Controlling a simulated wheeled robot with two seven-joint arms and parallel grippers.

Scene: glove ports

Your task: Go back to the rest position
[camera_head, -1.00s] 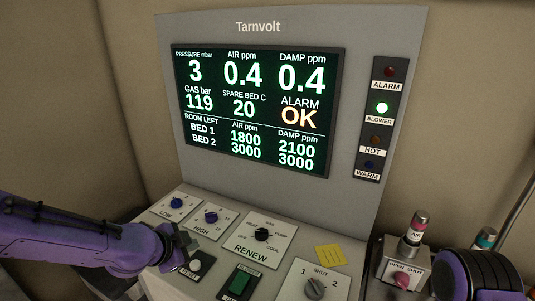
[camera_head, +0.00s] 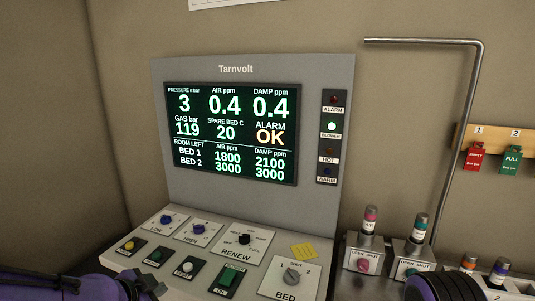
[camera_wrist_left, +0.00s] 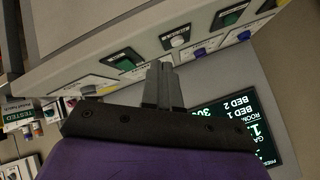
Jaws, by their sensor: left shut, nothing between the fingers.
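My left gripper (camera_head: 138,287) is low at the left in the head view, in front of the sloped control panel (camera_head: 150,258) and apart from its buttons. In the left wrist view its fingers (camera_wrist_left: 163,84) are together and empty, with the panel and display beyond. My left arm is purple and partly cut off by the bottom edge. A round purple and black part of my right arm (camera_head: 435,288) shows at the bottom right; its gripper is out of view.
The Tarnvolt display (camera_head: 232,134) reads alarm OK, with the green BLOWER lamp (camera_head: 332,126) lit. The panel has knobs, buttons and a yellow note (camera_head: 303,251).

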